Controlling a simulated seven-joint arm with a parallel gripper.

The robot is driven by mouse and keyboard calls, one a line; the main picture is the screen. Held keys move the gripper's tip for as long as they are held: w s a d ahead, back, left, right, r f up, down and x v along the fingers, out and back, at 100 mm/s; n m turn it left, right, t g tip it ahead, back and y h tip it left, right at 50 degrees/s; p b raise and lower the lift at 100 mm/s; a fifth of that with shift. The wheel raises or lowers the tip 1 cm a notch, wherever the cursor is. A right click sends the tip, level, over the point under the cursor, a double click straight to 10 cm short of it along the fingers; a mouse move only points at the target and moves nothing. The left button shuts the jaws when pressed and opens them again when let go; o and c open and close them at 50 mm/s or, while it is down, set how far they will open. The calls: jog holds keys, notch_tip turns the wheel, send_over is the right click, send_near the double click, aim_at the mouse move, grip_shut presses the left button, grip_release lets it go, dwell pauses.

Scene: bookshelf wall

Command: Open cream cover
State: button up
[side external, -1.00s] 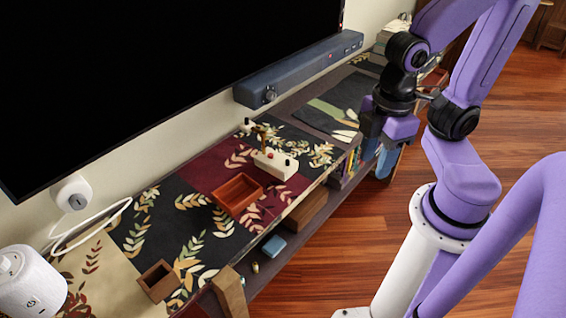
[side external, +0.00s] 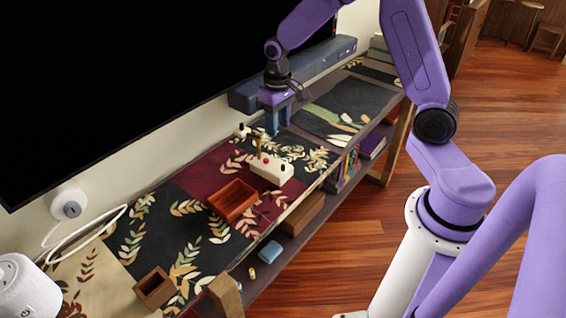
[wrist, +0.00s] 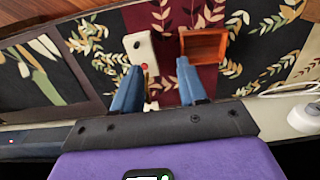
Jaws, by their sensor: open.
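A cream block (side external: 271,169) with red and dark round spots lies on the patterned cloth near the shelf top's front edge. It also shows in the wrist view (wrist: 140,48), close to the left fingertip. A smaller cream piece with a dark knob (side external: 242,131) and a brown upright stick (side external: 258,143) stand behind it. I cannot tell which cream part is the cover. My gripper (side external: 278,129) is open and empty, fingers pointing down, above and behind the cream block; its spread blue-grey fingers show in the wrist view (wrist: 160,70).
A red-brown open tray (side external: 233,199) lies left of the cream block. A smaller brown box (side external: 155,287) sits nearer the front left. The soundbar (side external: 290,75) and large dark screen (side external: 130,80) stand behind. The dark cloth (side external: 345,108) to the right is clear.

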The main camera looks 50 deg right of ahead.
aim_at(283, 165)
jog(key=w+d+f+m, duration=0.3)
jog(key=w+d+f, duration=0.1)
jog(key=d, duration=0.3)
notch_tip(283, 165, down, 17)
jog(key=shift+f, duration=0.1)
dwell(0.4)
grip_shut()
